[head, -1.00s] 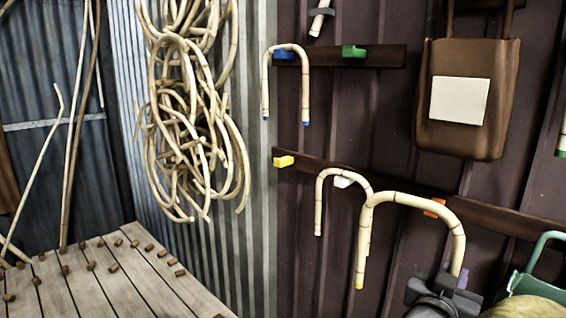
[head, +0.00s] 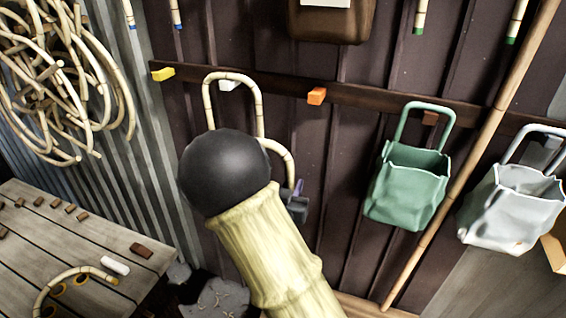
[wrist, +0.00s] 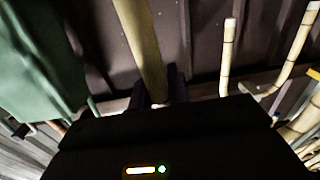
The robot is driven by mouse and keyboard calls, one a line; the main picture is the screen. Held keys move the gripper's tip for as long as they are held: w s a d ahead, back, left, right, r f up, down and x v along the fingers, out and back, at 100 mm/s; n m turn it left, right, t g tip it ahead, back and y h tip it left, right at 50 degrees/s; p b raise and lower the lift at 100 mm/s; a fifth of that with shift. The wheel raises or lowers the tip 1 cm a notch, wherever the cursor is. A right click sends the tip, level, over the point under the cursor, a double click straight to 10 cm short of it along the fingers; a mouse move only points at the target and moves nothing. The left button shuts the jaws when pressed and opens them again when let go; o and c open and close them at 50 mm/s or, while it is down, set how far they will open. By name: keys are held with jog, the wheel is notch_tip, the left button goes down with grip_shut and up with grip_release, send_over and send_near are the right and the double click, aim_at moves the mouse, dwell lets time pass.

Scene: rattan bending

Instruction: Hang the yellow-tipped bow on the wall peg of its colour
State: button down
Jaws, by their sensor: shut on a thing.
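The held bow (head: 281,154) is pale rattan; in the head view only its right-hand bend shows, below the rail, and my dark arm joint hides the rest. My gripper (head: 298,190) is shut on its leg, below and left of the orange peg. In the wrist view the gripped leg (wrist: 140,42) rises from between my fingers (wrist: 156,92). A yellow tip (wrist: 314,74) shows at that view's right edge. The yellow peg (head: 163,74) is empty at the left end of the lower rail. The held bow is apart from it.
Another bow (head: 235,78) hangs on the white peg (head: 229,86), between the yellow peg and my gripper. The orange peg (head: 317,96) is empty. Green (head: 405,190) and grey (head: 510,210) bags hang at right. A plank table (head: 100,238) stands lower left.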

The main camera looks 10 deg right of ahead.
jog(key=s+f+n+t+y, duration=0.1)
jog(key=s+f+n+y, duration=0.1)
jog(key=f, duration=0.8)
jog(key=s+f+n+y, duration=0.1)
jog(key=f+y, duration=0.3)
jog(key=f, duration=0.7)
jog(key=s+f+n+t+y, duration=0.1)
jog(key=s+f+n+y, duration=0.1)
jog(key=f, duration=0.9)
jog(key=shift+s+a+n+t+y, duration=0.3)
jog(key=shift+n+y, duration=0.2)
jog(key=shift+y, duration=0.1)
